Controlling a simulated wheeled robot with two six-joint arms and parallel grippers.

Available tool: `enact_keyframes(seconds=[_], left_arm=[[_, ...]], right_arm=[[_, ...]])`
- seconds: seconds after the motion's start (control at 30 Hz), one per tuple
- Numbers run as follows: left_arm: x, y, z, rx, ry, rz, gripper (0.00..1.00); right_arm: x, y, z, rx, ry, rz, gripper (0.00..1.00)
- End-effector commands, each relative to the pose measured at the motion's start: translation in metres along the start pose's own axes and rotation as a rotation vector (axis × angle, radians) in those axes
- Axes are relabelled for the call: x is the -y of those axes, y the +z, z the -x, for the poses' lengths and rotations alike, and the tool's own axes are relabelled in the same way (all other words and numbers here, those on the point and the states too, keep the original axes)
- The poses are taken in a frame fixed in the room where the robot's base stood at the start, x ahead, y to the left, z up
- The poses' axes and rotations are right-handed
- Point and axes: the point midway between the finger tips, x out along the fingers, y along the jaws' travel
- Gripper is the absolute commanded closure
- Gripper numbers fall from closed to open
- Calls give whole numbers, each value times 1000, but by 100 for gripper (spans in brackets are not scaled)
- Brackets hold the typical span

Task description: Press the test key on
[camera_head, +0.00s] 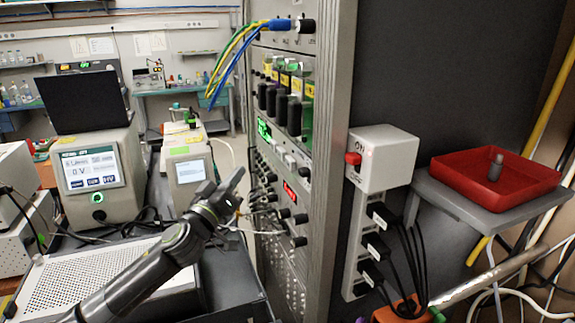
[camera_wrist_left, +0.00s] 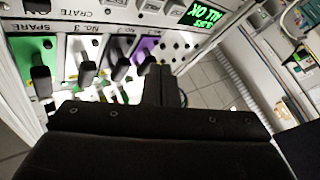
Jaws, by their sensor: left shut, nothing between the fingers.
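A tall equipment rack (camera_head: 329,110) stands in the middle of the head view, with rows of knobs, switches and small pale keys (camera_head: 291,161). I cannot read which one is the test key. My left gripper (camera_head: 238,178) is shut and empty, just left of the rack's front, pointing up and right. In the left wrist view its shut fingers (camera_wrist_left: 159,86) reach toward the panel; contact cannot be judged. That view shows a green display (camera_wrist_left: 201,13) reading "ALL OK" and black levers (camera_wrist_left: 88,74) on coloured strips, upside down. My right gripper is not in view.
A white box with a red button (camera_head: 353,158) sits on a power strip right of the rack. A red tray (camera_head: 460,168) holds a small grey cylinder (camera_head: 495,168). Blue, yellow and green cables (camera_head: 232,55) hang at the rack's upper left. Bench instruments (camera_head: 98,175) stand at left.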

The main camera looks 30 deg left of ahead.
Motion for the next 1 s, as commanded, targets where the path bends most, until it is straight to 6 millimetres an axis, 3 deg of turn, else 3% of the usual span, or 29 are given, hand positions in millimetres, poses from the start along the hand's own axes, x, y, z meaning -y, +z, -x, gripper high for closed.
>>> enact_keyframes(seconds=[0.43,0.9,1.0], left_arm=[[-5,2,-6,-1,-3,4,100],[-32,28,-43,1,-5,5,100],[-36,36,-50,0,-3,4,100]], right_arm=[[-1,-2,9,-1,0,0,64],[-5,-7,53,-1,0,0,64],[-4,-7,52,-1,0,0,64]])
